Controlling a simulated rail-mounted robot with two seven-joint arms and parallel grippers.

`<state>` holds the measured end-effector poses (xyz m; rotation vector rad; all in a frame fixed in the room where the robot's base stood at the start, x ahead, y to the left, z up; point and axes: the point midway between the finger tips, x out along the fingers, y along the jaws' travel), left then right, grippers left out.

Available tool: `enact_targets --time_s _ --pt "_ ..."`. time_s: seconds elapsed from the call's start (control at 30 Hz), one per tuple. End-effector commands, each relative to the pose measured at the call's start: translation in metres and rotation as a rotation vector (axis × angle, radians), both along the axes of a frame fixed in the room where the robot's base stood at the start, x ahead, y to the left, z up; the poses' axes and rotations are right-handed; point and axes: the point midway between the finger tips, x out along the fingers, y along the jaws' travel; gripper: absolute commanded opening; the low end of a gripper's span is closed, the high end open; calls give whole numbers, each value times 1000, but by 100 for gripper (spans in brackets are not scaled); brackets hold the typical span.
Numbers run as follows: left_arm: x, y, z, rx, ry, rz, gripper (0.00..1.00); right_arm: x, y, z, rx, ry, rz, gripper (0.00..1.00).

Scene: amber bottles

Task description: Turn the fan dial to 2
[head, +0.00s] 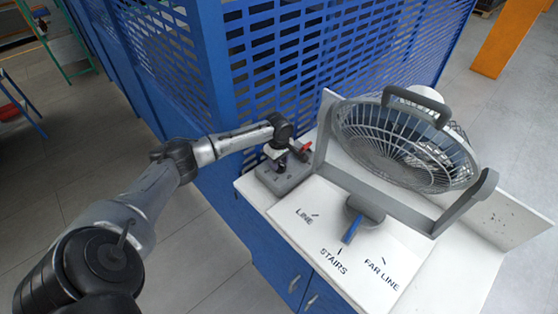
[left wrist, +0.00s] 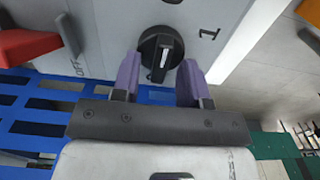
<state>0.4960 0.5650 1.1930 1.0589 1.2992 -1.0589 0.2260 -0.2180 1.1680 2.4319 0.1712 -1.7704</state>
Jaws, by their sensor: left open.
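The fan dial (left wrist: 160,50) is a round black knob with a white stripe, on a grey control box (left wrist: 110,25). In the left wrist view the stripe runs nearly up and down in the picture. A "1" is printed to the right of the dial and "OFF" to the lower left; no "2" shows. My left gripper (left wrist: 160,78) is open, its purple fingers on either side of the dial's near part. I cannot tell whether they touch it. In the head view the left gripper (head: 281,158) is over the control box (head: 285,181), hiding the dial. The right gripper is not in view.
A caged fan (head: 405,145) on a grey yoke stands right of the box on a white cabinet top (head: 455,275). A blue pointer (head: 352,229) lies near the labels LINE, STAIRS and FAR LINE. A red part (left wrist: 28,45) is beside the dial. Blue perforated panels (head: 300,60) stand behind.

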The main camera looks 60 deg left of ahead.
Motion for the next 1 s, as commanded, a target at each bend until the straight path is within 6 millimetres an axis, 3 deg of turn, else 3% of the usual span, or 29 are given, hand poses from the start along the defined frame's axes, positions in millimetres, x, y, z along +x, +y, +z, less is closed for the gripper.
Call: enact_targets --time_s 0.33,0.73,1.0 --pt "0 0 -2 0 0 0 39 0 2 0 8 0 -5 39" --pt "0 0 -2 0 0 -1 1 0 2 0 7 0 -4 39" --pt "0 0 -1 -1 0 -10 0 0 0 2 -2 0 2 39"
